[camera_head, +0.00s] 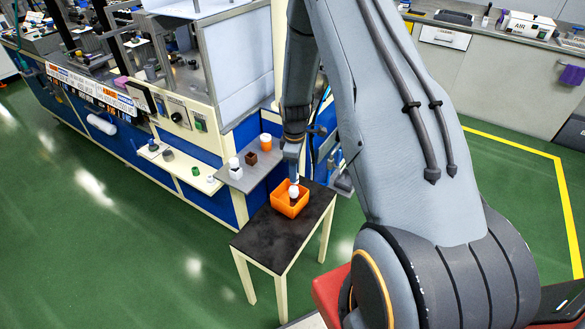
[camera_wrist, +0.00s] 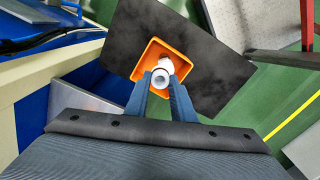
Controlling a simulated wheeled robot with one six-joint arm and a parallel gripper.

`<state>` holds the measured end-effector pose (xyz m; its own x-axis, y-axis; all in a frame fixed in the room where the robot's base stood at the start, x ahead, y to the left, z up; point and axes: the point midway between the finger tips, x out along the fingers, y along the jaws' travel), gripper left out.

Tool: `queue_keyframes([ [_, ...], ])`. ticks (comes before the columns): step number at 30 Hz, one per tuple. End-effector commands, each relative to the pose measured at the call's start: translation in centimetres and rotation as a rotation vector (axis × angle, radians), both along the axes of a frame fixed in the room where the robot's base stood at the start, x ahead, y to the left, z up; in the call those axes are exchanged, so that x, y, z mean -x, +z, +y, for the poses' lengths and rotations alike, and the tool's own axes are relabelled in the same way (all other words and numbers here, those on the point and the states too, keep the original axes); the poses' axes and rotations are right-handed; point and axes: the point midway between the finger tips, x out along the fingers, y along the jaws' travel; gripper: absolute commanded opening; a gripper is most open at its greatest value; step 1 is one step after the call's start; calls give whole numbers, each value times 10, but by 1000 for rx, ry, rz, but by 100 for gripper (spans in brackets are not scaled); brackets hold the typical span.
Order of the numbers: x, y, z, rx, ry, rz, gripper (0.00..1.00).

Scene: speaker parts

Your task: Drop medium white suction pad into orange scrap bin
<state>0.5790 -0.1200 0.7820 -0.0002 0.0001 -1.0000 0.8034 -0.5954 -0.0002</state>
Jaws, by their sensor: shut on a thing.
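The orange scrap bin (camera_head: 283,207) stands on a small dark-topped table in the head view. In the wrist view the bin (camera_wrist: 151,52) lies just past my fingertips. My gripper (camera_wrist: 161,84) is shut on the white suction pad (camera_wrist: 162,77). In the head view the white pad (camera_head: 293,191) shows against the bin's opening, under my gripper (camera_head: 294,180). The pad appears over or inside the bin's opening; its exact height above the bin floor cannot be told. My fingers hide part of the pad and bin.
The dark table (camera_head: 263,239) is otherwise bare. A grey shelf (camera_head: 256,175) beside it carries a white part (camera_head: 235,168), a brown block (camera_head: 251,158) and an orange cup (camera_head: 266,142). The blue-and-cream machine (camera_head: 200,150) stands behind. Green floor is clear at the left.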

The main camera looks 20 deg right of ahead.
Motion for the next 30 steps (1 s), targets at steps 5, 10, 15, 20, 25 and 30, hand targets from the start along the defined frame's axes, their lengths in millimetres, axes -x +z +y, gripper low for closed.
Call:
queue_keyframes([
  [5,0,-15,0,-1,0,1,0],
  [10,0,-16,0,0,0,0,0],
  [15,0,-16,0,0,0,0,32],
  [20,0,-15,0,0,0,0,44],
  [25,0,-15,0,0,-1,0,44],
  [30,-1,-7,-1,0,-1,-2,44],
])
